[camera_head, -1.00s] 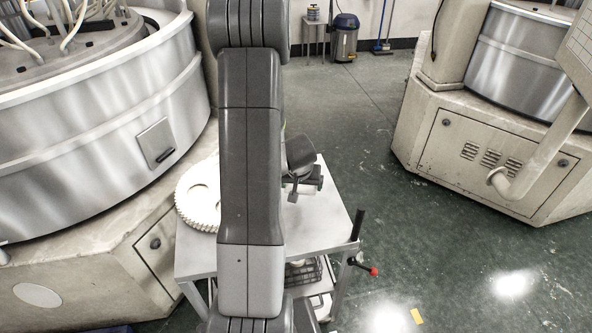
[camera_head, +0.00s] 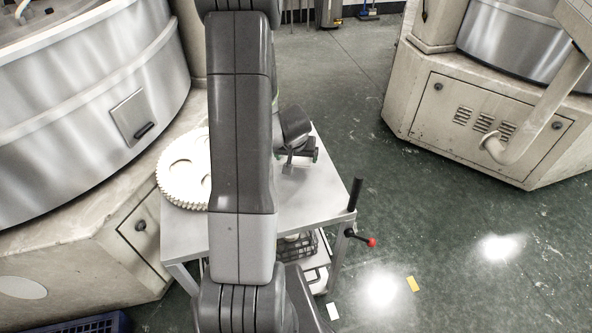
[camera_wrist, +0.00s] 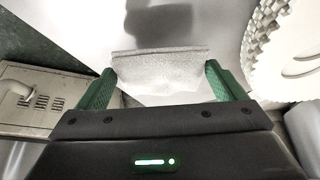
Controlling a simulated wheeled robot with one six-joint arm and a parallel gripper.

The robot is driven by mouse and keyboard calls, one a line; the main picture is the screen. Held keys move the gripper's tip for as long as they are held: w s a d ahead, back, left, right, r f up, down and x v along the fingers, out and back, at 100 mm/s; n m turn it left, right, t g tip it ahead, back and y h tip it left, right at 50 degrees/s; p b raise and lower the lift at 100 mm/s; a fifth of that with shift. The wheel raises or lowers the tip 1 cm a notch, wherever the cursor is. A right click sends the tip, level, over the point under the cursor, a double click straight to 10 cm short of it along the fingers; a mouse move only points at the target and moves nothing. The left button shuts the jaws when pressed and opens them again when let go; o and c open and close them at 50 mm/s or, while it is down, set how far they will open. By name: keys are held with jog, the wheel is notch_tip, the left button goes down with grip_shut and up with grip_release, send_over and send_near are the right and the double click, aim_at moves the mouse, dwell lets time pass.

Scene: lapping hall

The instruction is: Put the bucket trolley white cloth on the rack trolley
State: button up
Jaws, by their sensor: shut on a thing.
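The white cloth (camera_wrist: 160,80) is held between the green fingertips of my gripper (camera_wrist: 160,70) in the wrist view. My gripper is shut on its edge, and the cloth spans the gap between the fingers. The trolley (camera_head: 315,205) has a pale grey flat top and shows in the head view below my arm. My gripper (camera_head: 303,156) is over this top, partly hidden by my arm. The cloth is not clear in the head view. I cannot tell whether it touches the top.
A white toothed gear (camera_head: 178,180) lies on the trolley top at left. A black lever with a red knob (camera_head: 371,242) sticks out at right. A wire basket (camera_head: 300,247) sits below. Large machines stand left and right (camera_head: 480,120). Floor at right is open.

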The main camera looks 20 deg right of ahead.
aim_at(296, 165)
jog(key=shift+f+b, duration=1.8)
jog(key=shift+f, duration=0.05)
jog(key=shift+f, duration=0.15)
jog(key=o, duration=0.7)
jog(key=p+v, duration=0.8)
jog(key=v, duration=0.4)
jog(key=shift+r, duration=0.2)
